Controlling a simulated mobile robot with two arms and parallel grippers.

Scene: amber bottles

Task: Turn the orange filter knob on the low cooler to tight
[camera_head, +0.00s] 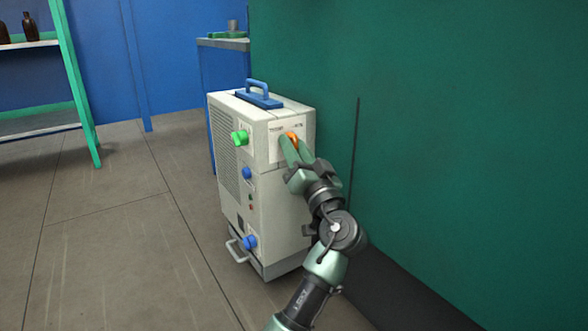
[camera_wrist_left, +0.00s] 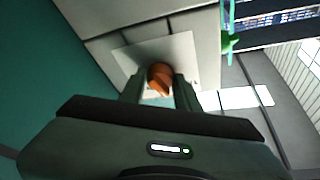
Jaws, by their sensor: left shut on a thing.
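The low cooler (camera_head: 237,190) is a cream box standing on the floor against the green wall. Its orange filter knob (camera_head: 292,136) sits on a pale label plate high on the side facing me, partly hidden by my fingers. In the left wrist view the orange knob (camera_wrist_left: 160,77) lies between the two fingertips on the pale plate (camera_wrist_left: 185,50). My left gripper (camera_head: 291,150) is shut on the knob; it also shows in the left wrist view (camera_wrist_left: 160,88). The label's marks are too small to read. My right gripper is not in view.
The cooler also has a green knob (camera_head: 239,137), blue knobs (camera_head: 249,242) and a blue top handle (camera_head: 259,96). The green wall (camera_head: 440,120) is close on the right. A shelf with dark bottles (camera_head: 30,26) stands far left. Floor at left is clear.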

